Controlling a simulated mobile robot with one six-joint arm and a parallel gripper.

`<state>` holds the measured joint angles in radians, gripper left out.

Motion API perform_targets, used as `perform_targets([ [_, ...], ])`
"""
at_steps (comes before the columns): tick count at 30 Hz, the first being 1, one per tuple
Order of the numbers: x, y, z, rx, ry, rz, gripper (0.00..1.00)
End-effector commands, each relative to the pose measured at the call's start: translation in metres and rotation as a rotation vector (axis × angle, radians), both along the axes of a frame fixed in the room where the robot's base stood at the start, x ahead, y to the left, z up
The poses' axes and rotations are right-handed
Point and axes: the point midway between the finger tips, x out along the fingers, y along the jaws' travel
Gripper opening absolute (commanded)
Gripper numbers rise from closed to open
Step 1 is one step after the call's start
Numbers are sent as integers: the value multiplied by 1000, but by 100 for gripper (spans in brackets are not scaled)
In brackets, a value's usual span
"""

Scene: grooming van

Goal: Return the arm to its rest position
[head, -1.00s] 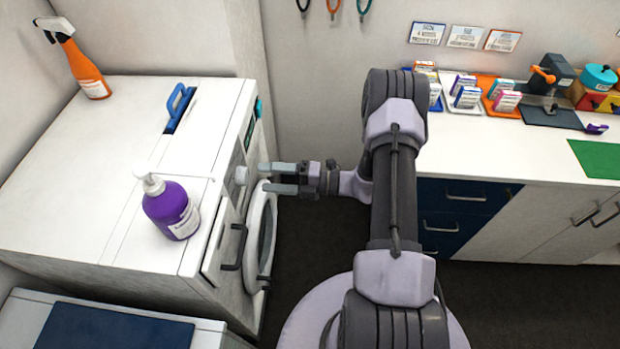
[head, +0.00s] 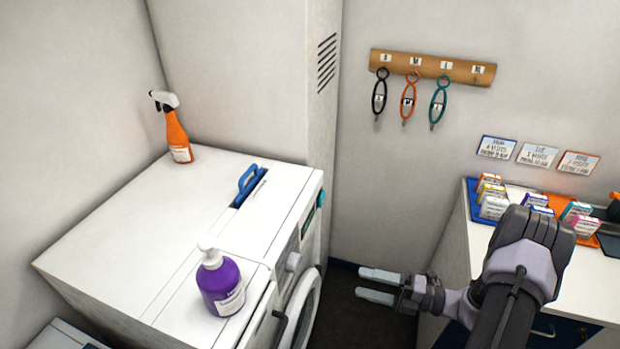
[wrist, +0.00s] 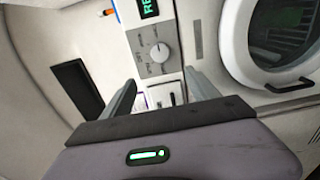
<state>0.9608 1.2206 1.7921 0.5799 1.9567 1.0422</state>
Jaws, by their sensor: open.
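My gripper (head: 378,285) is open and empty in the head view. It is held out to the left from my arm, in the gap between the white washing machine (head: 150,265) and the counter. Its fingers point toward the machine's front and are apart from it. In the wrist view my two fingers (wrist: 160,98) are spread. Beyond them are the machine's control panel with a round dial (wrist: 160,53), a lit green display (wrist: 148,8) and the round door (wrist: 285,35), which looks shut in that view.
On the machine stand a purple pump bottle (head: 220,286) and an orange spray bottle (head: 178,138). A blue handle (head: 247,179) sits on its top. The counter at right holds several small boxes (head: 494,207). A wooden rack (head: 432,67) with three hanging loops is on the wall.

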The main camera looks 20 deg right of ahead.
Motion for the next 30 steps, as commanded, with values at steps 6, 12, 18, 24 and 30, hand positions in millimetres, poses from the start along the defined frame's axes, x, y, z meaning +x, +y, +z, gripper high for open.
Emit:
perform_targets([
  [6, -11, 82, 62, -573, -431, 506, 69],
  [12, -76, 153, 102, -1172, -1150, 1160, 69],
  [18, -130, 175, 118, -1618, -1903, 1706, 69],
  [24, -147, 177, 129, 1444, 1796, -1537, 69],
  [30, -148, 177, 133, 1418, 1768, -1511, 69],
])
